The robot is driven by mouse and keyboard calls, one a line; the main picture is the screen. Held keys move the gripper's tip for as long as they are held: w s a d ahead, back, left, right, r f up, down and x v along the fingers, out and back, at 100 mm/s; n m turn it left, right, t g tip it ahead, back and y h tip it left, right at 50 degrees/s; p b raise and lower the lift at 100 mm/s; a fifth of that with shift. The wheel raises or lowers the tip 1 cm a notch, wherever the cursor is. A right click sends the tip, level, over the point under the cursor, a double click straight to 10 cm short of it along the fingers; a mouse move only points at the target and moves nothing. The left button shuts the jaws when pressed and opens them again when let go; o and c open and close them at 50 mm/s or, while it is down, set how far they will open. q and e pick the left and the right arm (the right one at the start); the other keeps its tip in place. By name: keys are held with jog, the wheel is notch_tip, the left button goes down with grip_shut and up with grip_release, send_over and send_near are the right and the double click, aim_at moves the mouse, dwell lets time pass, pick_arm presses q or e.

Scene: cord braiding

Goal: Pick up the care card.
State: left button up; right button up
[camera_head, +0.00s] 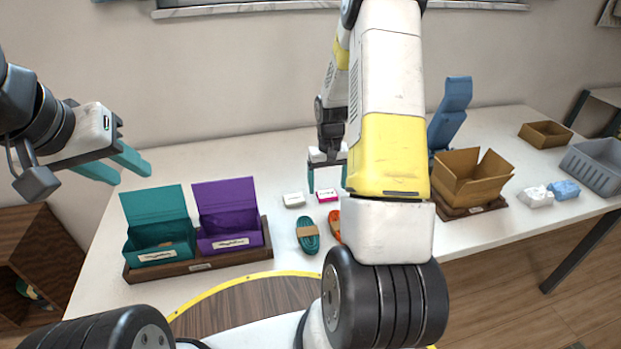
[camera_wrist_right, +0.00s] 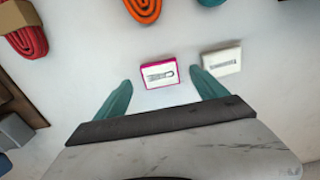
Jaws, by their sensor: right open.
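Two small flat cards or boxes lie on the table, and I cannot read which is the care card. One has a pink edge (camera_head: 328,195) and a printed clasp-like picture; it also shows in the right wrist view (camera_wrist_right: 160,75). The other is plain white (camera_head: 293,200) with a grey print, beside it; it also shows in the right wrist view (camera_wrist_right: 222,59). My right gripper (camera_head: 328,182) is open and empty, pointing down over the pink-edged one, its fingers (camera_wrist_right: 160,80) to either side. My left gripper (camera_head: 133,176) is open and empty at the left, above the table.
A teal cord bundle (camera_head: 308,236) and an orange one (camera_head: 335,226) lie nearby. A red bundle (camera_wrist_right: 27,35) shows in the wrist view. Teal (camera_head: 158,225) and purple (camera_head: 228,215) open boxes stand left. A cardboard box (camera_head: 470,180) and grey basket (camera_head: 597,165) stand right.

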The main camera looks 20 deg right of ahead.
aim_at(327, 195)
jog(key=shift+f, duration=1.45)
jog(key=c, duration=1.4)
jog(key=shift+r, duration=0.15)
